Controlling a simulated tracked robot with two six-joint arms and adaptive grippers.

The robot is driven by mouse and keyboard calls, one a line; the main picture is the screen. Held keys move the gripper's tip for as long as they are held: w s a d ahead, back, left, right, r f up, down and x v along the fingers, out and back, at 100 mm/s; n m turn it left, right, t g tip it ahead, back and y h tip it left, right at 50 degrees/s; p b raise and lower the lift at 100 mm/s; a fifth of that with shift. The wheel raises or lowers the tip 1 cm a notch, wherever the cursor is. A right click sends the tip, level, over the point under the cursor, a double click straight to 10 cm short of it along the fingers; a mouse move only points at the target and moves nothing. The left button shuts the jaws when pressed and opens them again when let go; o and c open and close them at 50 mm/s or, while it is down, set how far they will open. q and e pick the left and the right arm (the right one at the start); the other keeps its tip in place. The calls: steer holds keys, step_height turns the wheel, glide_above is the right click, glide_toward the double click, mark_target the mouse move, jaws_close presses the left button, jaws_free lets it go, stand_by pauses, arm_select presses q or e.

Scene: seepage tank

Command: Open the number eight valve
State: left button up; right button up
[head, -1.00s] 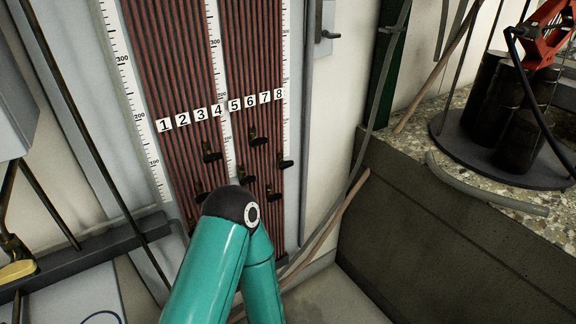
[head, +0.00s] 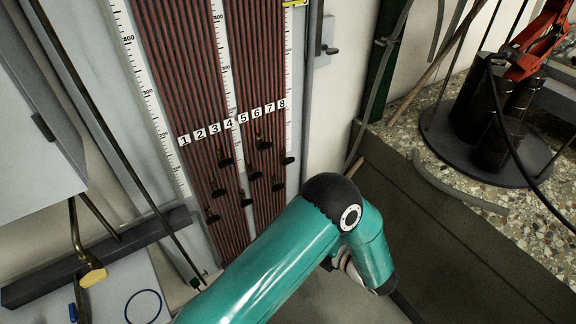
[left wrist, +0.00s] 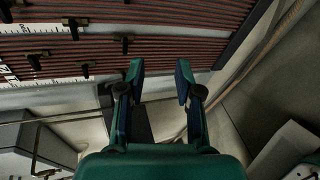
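The number eight label (head: 282,103) is at the right end of the row of numbers on the tube board. A black-handled valve (head: 287,160) sits below it at the board's right edge and appears to be number eight. My left gripper (left wrist: 160,82) is open and empty in the left wrist view, its fingers apart in front of the board's edge. Valve handles (left wrist: 125,42) show there, away from the fingers; I cannot tell their numbers. My right gripper is not in view.
Several other black valve handles (head: 224,161) stick out close together on the tubes. A concrete ledge (head: 430,230) stands to the right, with a round dark base (head: 440,135) on top. A grey box (head: 35,130) and dark bars are at the left.

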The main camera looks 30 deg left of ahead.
arm_select(q)
steer(key=w+d+r+m+t+y+p, duration=0.1)
steer(key=w+r+m+t, duration=0.1)
steer(key=r, duration=0.3)
steer(key=w+d+r+m+t+y, duration=0.1)
steer(key=w+d+r+t+y, duration=0.1)
steer(key=w+r, duration=0.15)
glide_toward(288, 161)
steer(key=x, duration=0.9)
steer(key=shift+w+f, duration=0.25)
steer(key=shift+w, duration=0.05)
steer(key=shift+d, duration=0.1)
jaws_close()
